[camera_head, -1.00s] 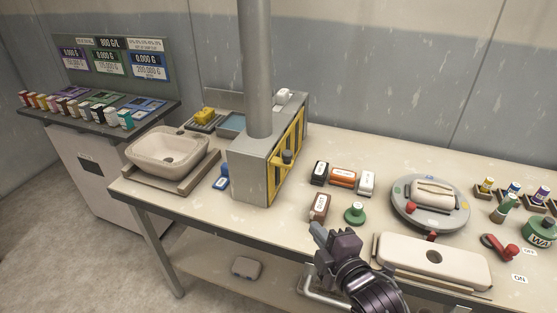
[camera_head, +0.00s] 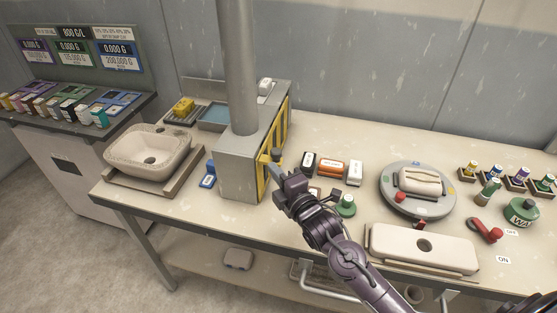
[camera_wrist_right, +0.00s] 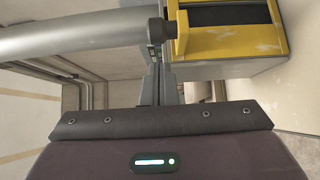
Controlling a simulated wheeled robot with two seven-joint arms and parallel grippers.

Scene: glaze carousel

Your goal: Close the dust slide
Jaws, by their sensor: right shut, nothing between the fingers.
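The dust slide appears to be the yellow piece with dark markings (camera_head: 265,178) on the right face of the grey box with the pipe, with a dark round knob (camera_head: 277,154) on it. In the right wrist view, the yellow part (camera_wrist_right: 232,45) frames a dark slot, and the knob (camera_wrist_right: 157,30) stands just beyond the fingertips. My right gripper (camera_head: 279,172) is shut and empty, close to the knob. It also shows in the wrist view (camera_wrist_right: 158,77). I cannot tell whether the fingertips touch the knob. My left gripper is not in view.
The grey box (camera_head: 238,170) carries a tall pipe (camera_head: 238,65). A basin (camera_head: 148,146) stands left of it. Several small blocks, a green knob (camera_head: 346,203), a round turntable (camera_head: 390,202) and a pale long block (camera_head: 395,245) lie to the right.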

